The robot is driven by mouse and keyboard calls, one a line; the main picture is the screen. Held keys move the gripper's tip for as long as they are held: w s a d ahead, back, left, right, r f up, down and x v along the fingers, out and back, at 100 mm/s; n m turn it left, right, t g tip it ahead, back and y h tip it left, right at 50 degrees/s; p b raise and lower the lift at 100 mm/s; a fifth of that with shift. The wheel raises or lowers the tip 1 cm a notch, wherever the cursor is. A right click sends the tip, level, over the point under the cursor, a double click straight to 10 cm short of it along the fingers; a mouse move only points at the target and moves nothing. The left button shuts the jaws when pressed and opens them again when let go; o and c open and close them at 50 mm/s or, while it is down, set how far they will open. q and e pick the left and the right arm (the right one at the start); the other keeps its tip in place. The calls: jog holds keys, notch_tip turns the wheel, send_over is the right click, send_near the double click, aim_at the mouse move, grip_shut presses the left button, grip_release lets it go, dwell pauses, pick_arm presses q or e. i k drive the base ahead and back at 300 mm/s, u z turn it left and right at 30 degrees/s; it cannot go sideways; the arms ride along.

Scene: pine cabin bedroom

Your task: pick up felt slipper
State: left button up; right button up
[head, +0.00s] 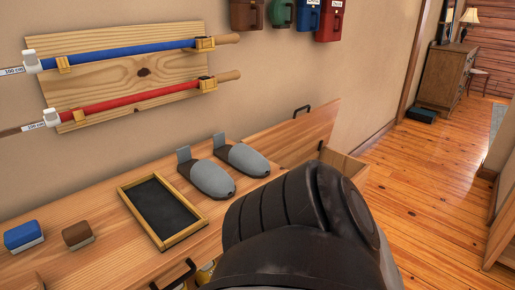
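Two grey felt slippers with darker parts lie side by side on the wooden bench top (95,200). The left slipper (212,178) is just behind a framed dark slate, and the right slipper (246,160) is to its right and farther back. Each has an upright grey tab at its far left end. A large dark arm link of mine fills the lower middle, in front of and right of the slippers, and hides part of the bench. Neither of my grippers shows, and nothing is seen touching the slippers.
The wood-framed slate (163,212) lies in front of the slippers. A blue block (23,234) and a brown block (77,234) sit at left. A wall board (145,72) holds blue and red rods. Open floor (440,160) lies at right.

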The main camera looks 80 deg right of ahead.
aim_at(211, 179)
jog(key=z, duration=2.6)
